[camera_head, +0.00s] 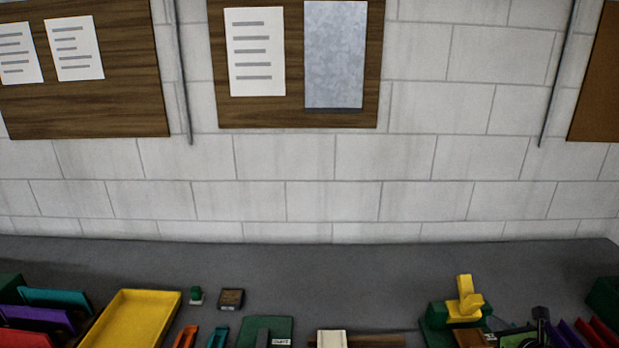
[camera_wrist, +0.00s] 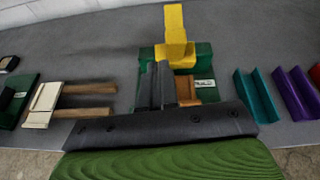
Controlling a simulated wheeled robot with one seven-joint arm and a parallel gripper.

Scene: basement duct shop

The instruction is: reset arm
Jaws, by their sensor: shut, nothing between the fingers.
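My gripper (camera_wrist: 162,72) shows in the wrist view as two dark fingers side by side, shut and empty. Its tips are in front of a yellow upright piece (camera_wrist: 174,22) on a green base (camera_wrist: 204,60), and the fingers hide part of that base. I cannot tell whether they touch it. In the head view the same yellow piece (camera_head: 465,291) stands at the right of the bench. My gripper cannot be made out for sure there.
The grey bench (camera_head: 330,275) runs along a block wall. A yellow tray (camera_head: 135,318), a small green item (camera_head: 196,295) and a brown block (camera_head: 231,298) are at left. A teal channel (camera_wrist: 256,95) and a purple channel (camera_wrist: 296,92) lie right of my gripper. The bench's back strip is clear.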

